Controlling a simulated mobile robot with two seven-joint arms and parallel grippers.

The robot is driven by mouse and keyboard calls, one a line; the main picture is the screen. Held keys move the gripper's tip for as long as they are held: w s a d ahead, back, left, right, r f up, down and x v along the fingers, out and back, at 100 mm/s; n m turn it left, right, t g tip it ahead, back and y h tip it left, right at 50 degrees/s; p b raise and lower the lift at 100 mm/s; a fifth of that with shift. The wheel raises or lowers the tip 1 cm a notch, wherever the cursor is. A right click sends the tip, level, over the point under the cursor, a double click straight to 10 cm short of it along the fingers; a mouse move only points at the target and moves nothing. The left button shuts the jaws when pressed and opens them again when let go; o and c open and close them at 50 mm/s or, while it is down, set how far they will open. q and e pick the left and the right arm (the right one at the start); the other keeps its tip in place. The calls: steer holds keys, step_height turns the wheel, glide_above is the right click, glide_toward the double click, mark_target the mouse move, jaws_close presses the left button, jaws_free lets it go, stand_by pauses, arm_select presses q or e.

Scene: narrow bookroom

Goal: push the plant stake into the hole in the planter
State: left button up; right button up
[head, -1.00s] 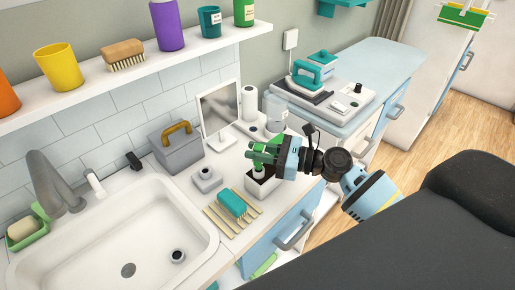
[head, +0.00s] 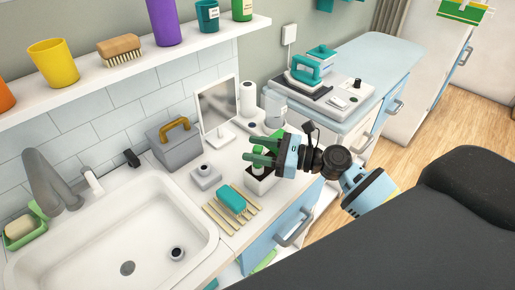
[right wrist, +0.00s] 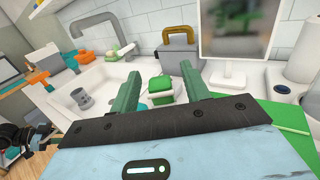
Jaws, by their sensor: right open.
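The white planter (head: 262,184) stands on the counter to the right of the sink, with dark soil at its top. The green plant stake (head: 258,151) is upright over the planter, partly hidden by my fingers; I cannot tell how deep it sits. My right gripper (head: 262,151) is open, with its green fingers around the stake's top. In the right wrist view the fingers are apart, with a bright green block (right wrist: 161,88), apparently the stake's head, between and beyond them. My left gripper is not clearly in view.
A teal sponge (head: 231,200) lies on a wooden rack (head: 214,217) in front of the planter. A small grey-white box (head: 205,177), a grey toolbox (head: 178,150) and a mirror (head: 219,104) stand nearby. The sink (head: 110,240) is left.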

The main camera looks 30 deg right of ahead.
arm_select(q)
steer(key=shift+s+d+f+g+b, duration=0.15)
steer(key=shift+s+f+g+b, duration=0.15)
steer(key=shift+s+f+b, duration=0.55)
arm_select(e)
steer(key=v, duration=0.7)
steer(key=shift+s+d, duration=0.25)
steer(key=shift+d, duration=0.05)
arm_select(q)
steer(key=shift+f, duration=0.2)
steer(key=shift+s+f, duration=0.15)
